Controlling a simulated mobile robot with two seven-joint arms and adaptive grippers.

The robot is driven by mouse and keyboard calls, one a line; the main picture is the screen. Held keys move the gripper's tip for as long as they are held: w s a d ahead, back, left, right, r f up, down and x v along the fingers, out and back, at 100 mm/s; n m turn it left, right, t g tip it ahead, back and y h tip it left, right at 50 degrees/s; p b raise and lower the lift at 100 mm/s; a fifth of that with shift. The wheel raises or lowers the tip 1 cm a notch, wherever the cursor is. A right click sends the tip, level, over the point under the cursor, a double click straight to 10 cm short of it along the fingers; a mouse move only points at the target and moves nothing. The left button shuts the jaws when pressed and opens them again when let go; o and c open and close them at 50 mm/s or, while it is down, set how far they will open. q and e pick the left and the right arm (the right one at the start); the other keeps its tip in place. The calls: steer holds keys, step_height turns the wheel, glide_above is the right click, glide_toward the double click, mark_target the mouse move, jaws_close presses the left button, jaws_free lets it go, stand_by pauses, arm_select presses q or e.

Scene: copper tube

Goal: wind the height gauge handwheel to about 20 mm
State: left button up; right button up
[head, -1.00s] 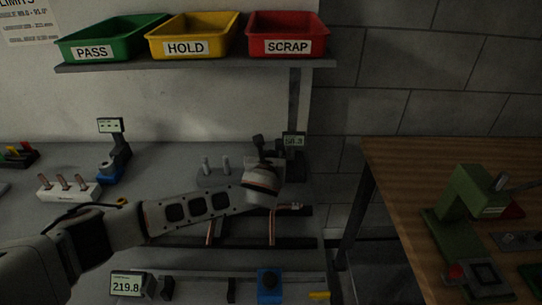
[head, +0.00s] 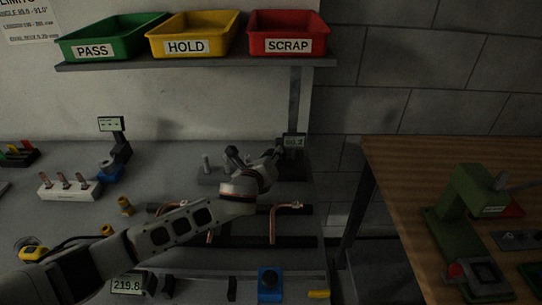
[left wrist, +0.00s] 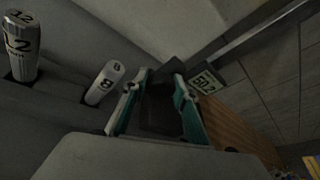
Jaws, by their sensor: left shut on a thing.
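The height gauge (head: 293,165) stands at the right end of the grey bench in the head view, a dark upright with a small lit display (head: 293,141) that seems to read about 60.2. The display also shows, tilted, in the left wrist view (left wrist: 206,83). My left gripper (head: 264,158) is against the gauge's left side. In the left wrist view its teal-lined fingers (left wrist: 160,95) are shut on a dark part, apparently the handwheel, mostly hidden between them. My right gripper is not in view.
Numbered pegs (left wrist: 105,83) stand close beside the left gripper. Bent copper tubes (head: 273,225) lie on dark rails in front. A white block with copper pieces (head: 70,190) is at the left. PASS, HOLD and SCRAP bins (head: 288,33) sit on the shelf above.

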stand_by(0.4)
arm_select(q)
steer(key=o, duration=1.1)
steer(key=shift+v, duration=3.95)
